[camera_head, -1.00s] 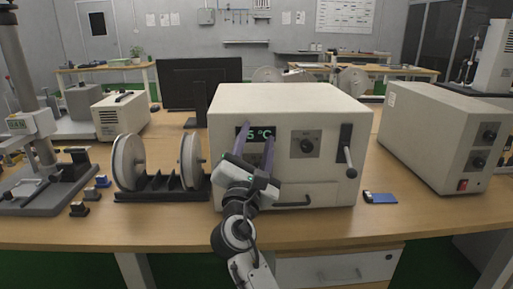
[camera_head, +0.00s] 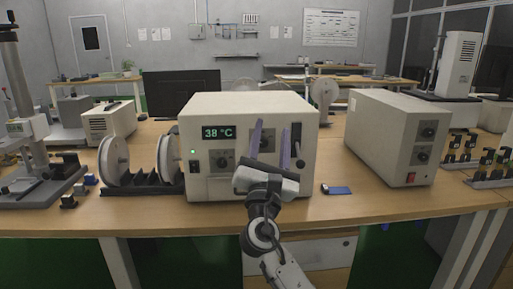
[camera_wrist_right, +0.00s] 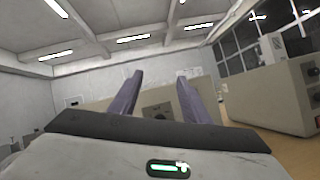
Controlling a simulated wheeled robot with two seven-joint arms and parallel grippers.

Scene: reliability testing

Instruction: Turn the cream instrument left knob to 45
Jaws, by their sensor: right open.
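The cream instrument (camera_head: 240,104) stands on the bench in the middle of the head view. Its display (camera_head: 219,132) reads 38 °C. My right gripper (camera_head: 271,131) is open and empty, raised before the right half of the front panel. Its two purple fingers partly cover the instrument's right side. In the right wrist view a dark knob (camera_wrist_right: 157,111) shows between the spread fingers (camera_wrist_right: 157,95), with a gap on each side. My left gripper is not in view.
A reel stand (camera_head: 150,188) is close on the left. A second beige box with knobs (camera_head: 385,140) stands on the right. A small blue item (camera_head: 338,190) lies on the bench between.

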